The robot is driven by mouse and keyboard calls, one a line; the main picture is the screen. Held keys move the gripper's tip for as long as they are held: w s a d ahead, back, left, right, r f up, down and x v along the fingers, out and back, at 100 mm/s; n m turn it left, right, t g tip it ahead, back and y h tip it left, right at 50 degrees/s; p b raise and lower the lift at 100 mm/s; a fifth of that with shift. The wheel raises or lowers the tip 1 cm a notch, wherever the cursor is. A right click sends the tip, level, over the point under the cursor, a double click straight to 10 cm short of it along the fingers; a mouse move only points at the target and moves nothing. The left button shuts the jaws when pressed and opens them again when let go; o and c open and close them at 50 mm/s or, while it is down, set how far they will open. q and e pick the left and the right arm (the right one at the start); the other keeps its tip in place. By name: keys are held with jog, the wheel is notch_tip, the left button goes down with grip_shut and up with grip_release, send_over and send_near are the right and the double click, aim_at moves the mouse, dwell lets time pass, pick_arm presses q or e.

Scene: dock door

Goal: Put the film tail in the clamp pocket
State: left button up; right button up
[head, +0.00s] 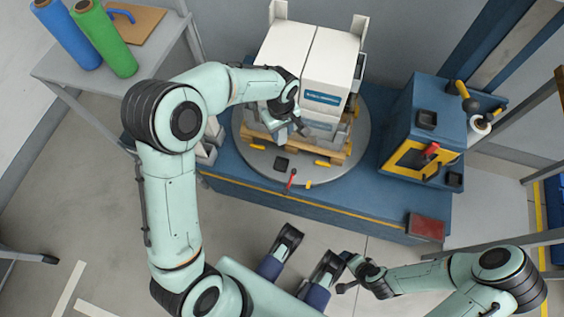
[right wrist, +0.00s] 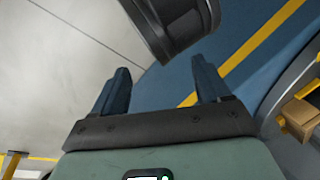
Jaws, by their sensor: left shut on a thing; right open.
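The load of white cartons (head: 305,55) stands on a wooden pallet (head: 330,150) on the round grey turntable (head: 245,138). My left gripper (head: 299,127) is at the front left side of the load, low by the pallet. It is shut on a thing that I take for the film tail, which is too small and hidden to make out. A dark square pocket (head: 281,164) lies on the turntable's front part, beside a red lever (head: 292,178). My right gripper (head: 352,277) is open and empty, below the platform's front edge; its spread fingers show in the right wrist view (right wrist: 162,85).
A blue cabinet (head: 408,130) with a yellow-framed panel stands right of the turntable. A blue roll (head: 66,32) and a green roll (head: 104,38) stand on a grey table at the left. The blue platform (head: 235,190) has a yellow front stripe. Floor in front is partly clear.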

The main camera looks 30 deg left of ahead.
pick_arm(q)
notch_tip(320, 180, down, 13)
jog(key=b, duration=0.3)
jog(key=shift+f+b, duration=0.75)
jog(key=shift+f, duration=1.95)
pick_arm(e)
notch_tip(320, 180, down, 7)
jog(key=d, duration=0.3)
jog(key=shift+w+r+m+h, duration=0.2)
jog(key=shift+w+m+h, duration=0.05)
jog(key=shift+m+h, duration=0.05)
pick_arm(q)
jog(key=shift+f, duration=0.1)
jog(key=o, duration=1)
pick_arm(e)
jog(key=shift+s+f, duration=0.15)
jog(key=shift+s, duration=0.05)
